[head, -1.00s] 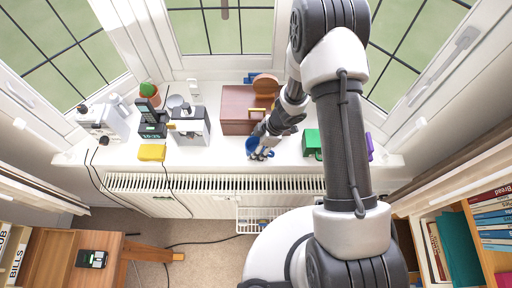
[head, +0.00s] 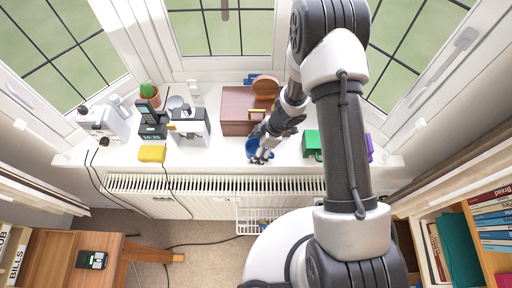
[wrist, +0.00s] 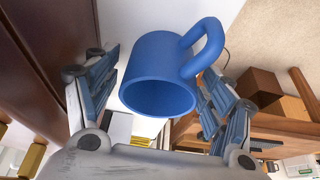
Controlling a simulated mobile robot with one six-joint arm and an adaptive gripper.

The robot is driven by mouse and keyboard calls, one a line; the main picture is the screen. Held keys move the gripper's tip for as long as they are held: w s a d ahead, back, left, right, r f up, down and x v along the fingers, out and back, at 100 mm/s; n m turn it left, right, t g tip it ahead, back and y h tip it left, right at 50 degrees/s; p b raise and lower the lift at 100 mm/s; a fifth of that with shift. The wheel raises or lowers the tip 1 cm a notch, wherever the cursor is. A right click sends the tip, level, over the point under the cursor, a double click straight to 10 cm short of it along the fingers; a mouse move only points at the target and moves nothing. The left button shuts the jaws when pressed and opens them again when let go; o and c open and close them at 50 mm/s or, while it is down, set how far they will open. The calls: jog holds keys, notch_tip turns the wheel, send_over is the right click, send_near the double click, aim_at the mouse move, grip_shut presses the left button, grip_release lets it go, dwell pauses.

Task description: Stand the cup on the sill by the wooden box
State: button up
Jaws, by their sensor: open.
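The blue cup (head: 251,146) is on the white sill, just in front of the brown wooden box (head: 236,112). In the wrist view the cup (wrist: 160,80) shows its open mouth and its handle at the upper right. My gripper (head: 265,155) is at the cup's right front side in the head view. In the wrist view its fingers are spread wide on both sides of the cup, with gaps beside it. The box's dark side (wrist: 45,40) fills the left of the wrist view. My gripper hides part of the cup in the head view.
A green mug-like object (head: 312,143) and a purple item (head: 369,147) stand right on the sill. A yellow object (head: 152,153), a coffee machine (head: 192,127) and a phone (head: 152,128) are to the left. The radiator (head: 215,184) runs below the sill's front edge.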

jog(key=w+d+r+m+t+h+p, duration=0.1)
jog(key=w+d+r+m+t, duration=0.2)
jog(key=r, duration=0.7)
jog(key=w+d+r+t+h+p, duration=0.15)
jog(key=w+d+r, duration=0.3)
jog(key=r, duration=0.45)
jog(key=w+d+r+m+t+h+p, duration=0.15)
jog(key=d+r, duration=0.35)
jog(key=r, duration=0.5)
jog(key=s+d+r+m+t+h, duration=0.2)
jog(key=d+r+m, duration=0.25)
jog(key=r, duration=0.55)
jog(key=s+d+r+m+g+h, duration=0.25)
jog(key=s+r+m, duration=0.4)
jog(key=s, duration=0.55)
jog(key=s+a+m+g+y, duration=0.1)
jog(key=s+a+y, duration=0.3)
jog(key=s, duration=1)
jog(key=a+m, duration=0.1)
jog(key=a, duration=0.2)
jog(key=shift+s, duration=0.35)
